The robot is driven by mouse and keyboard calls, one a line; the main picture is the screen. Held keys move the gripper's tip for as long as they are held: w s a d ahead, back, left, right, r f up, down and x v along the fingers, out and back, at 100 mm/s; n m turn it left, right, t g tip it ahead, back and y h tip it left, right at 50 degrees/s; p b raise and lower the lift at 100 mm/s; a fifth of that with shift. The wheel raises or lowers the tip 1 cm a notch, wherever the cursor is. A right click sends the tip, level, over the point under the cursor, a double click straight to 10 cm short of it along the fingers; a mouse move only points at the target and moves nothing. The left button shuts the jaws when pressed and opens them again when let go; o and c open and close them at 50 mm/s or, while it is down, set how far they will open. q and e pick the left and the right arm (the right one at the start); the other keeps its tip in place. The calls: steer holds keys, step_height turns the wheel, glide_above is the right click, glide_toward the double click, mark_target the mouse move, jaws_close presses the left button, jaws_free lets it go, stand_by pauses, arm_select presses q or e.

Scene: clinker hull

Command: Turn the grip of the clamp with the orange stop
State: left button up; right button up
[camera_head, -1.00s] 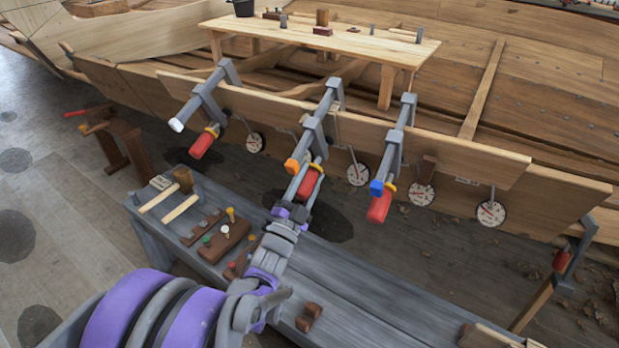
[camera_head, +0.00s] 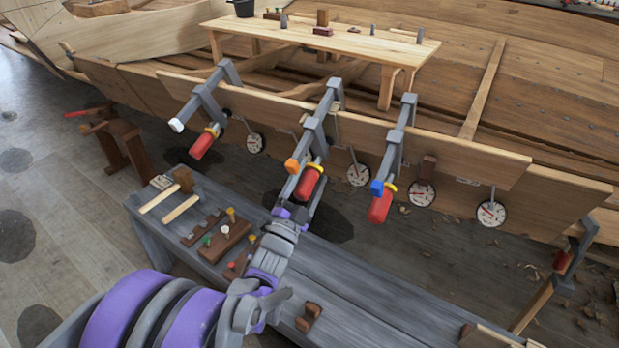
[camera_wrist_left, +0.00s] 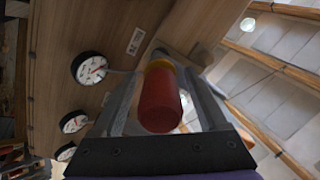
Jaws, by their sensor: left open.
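The clamp with the orange stop (camera_head: 291,166) is the middle one of three grey clamps on the plank edge. Its red grip (camera_head: 308,184) hangs below the bar. My left gripper (camera_head: 306,188) reaches up to it from below, with a finger on either side of the grip. In the left wrist view the red grip (camera_wrist_left: 159,102), with a yellow collar (camera_wrist_left: 159,65), lies between the two fingers. The fingers are open, with gaps showing beside the grip. My right gripper is not in view.
A clamp with a white stop (camera_head: 176,125) is to the left and one with a blue stop (camera_head: 376,188) to the right. Round dials (camera_head: 358,175) hang along the plank. A grey bench (camera_head: 350,285) with mallets and small tools lies below my arm.

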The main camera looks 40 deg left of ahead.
mark_target(300, 198)
arm_select(q)
steer(key=v, duration=1)
steer(key=shift+s+d+f+b, duration=0.1)
steer(key=shift+s+f+b, duration=0.05)
steer(key=shift+s+b, duration=0.25)
stand_by(0.9)
